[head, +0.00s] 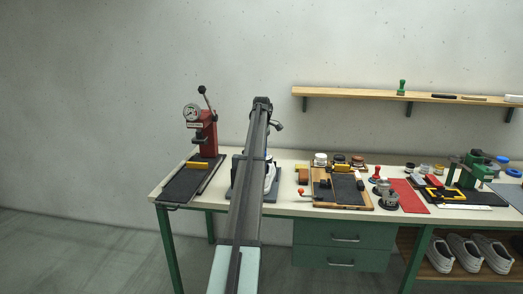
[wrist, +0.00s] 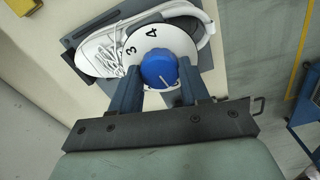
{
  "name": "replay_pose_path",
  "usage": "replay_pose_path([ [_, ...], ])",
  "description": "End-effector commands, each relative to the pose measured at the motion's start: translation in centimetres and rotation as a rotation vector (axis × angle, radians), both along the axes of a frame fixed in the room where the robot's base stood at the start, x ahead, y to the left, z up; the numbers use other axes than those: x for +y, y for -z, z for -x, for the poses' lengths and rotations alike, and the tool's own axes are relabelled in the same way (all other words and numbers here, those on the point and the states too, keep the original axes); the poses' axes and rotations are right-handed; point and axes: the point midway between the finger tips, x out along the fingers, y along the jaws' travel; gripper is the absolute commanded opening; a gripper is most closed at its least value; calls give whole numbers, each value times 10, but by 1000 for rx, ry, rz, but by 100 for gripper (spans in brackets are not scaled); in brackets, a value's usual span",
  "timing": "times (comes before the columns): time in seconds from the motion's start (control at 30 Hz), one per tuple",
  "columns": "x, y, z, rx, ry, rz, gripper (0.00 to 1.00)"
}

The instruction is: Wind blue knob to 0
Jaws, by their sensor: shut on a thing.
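The blue knob (wrist: 158,68) sits on a round white dial (wrist: 178,40) in the wrist view. The numbers 3 and 4 show on the dial's upper left; the rest of its scale is hidden by my fingers and the knob. A thin white mark shows at the knob's lower edge, but I cannot tell which number it points to. My gripper (wrist: 160,80) is shut on the knob, with one dark blue finger on each side. In the head view my arm hides the knob and the dial.
A white laced shoe (wrist: 100,48) lies beside the dial on a grey base (wrist: 208,62). On the bench, a red press (head: 208,136) stands to the left, and a wooden tray (head: 318,192) with tools lies to the right. A shelf (head: 360,94) hangs behind.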

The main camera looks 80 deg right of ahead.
Motion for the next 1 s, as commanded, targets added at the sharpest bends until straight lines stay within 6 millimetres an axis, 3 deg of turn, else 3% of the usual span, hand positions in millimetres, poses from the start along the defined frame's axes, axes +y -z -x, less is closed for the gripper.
replay_pose_path([
  [0.4, 0, 0, 0, 0, -8, 0, 15],
  [0.43, 0, 0, 0, 0, -8, 0, 48],
  [0.6, 0, 0, 0, 0, -7, 0, 65],
  [0.7, 0, 0, 0, 0, -7, 0, 71],
  [1.0, 0, -4, 0, 0, -6, 0, 71],
])
